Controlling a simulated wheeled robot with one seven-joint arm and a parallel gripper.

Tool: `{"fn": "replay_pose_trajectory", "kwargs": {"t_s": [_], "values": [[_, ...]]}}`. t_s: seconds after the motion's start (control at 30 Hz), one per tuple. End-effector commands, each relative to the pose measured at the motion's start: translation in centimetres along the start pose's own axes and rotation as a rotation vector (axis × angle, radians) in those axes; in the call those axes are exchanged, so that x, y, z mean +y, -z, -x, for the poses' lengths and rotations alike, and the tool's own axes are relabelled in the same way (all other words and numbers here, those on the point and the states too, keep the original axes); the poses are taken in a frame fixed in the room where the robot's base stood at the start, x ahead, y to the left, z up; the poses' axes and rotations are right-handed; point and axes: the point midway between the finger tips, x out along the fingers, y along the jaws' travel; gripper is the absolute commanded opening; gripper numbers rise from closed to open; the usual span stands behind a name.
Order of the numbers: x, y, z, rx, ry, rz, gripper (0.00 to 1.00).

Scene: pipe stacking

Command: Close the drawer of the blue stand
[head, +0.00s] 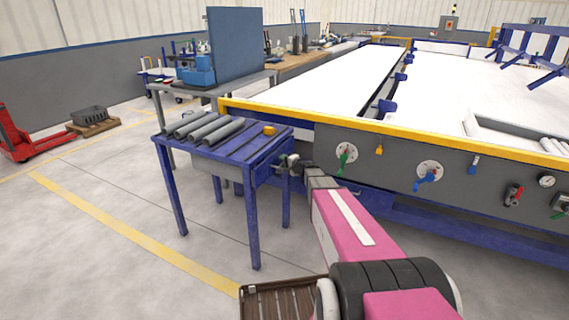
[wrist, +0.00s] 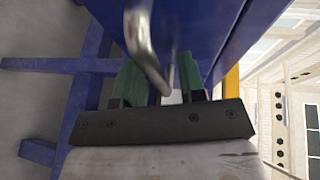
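The blue stand (head: 262,150) is left of centre in the head view, with several grey pipes (head: 222,132) lying on its top. A grey drawer body (head: 205,160) shows under the top; how far the drawer stands out I cannot tell. My gripper (head: 289,161) is at the stand's right end, at drawer height. In the wrist view, its two green fingers (wrist: 158,68) are apart, with a curved metal handle (wrist: 140,42) passing in front of and between them. The blue face of the stand (wrist: 190,25) is close beyond. Whether the fingers touch the handle is not clear.
A large table with a yellow edge (head: 400,135) and a grey valve panel (head: 390,160) stands close to the right of the stand. A yellow object (head: 269,130) lies on the stand's top. A brown slatted crate (head: 280,303) is at the bottom.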

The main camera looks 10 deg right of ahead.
Motion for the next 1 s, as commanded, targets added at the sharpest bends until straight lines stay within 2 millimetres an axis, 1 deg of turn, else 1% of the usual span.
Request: {"fn": "replay_pose_trajectory", "kwargs": {"t_s": [0.03, 0.07, 0.1, 0.17, 0.2, 0.37, 0.47, 0.57, 0.7, 0.8, 0.9, 1.0], "values": [[0.0, 0.0, 0.0, 0.0, 0.0, 0.0, 0.37], [0.0, 0.0, 0.0, 0.0, 0.0, 0.0, 0.34], [0.0, 0.0, 0.0, 0.0, 0.0, 0.0, 0.21], [0.0, 0.0, 0.0, 0.0, 0.0, 0.0, 0.01], [0.0, 0.0, 0.0, 0.0, 0.0, 0.0, 0.0], [0.0, 0.0, -0.1, -0.001, 0.0, 0.0, 0.0], [-0.1, -0.3, -0.8, -0.002, 0.0, 0.0, 0.0], [-0.4, -0.8, -2.2, -0.003, 0.001, 0.001, 0.0], [-1.0, -1.9, -5.1, -0.003, 0.002, 0.0, 0.0], [-1.4, -2.6, -6.8, -0.002, 0.001, 0.0, 0.0], [-1.6, -3.0, -7.5, -0.002, 0.001, 0.0, 0.0], [-1.6, -3.1, -7.5, -0.001, 0.001, 0.0, 0.0]]}}
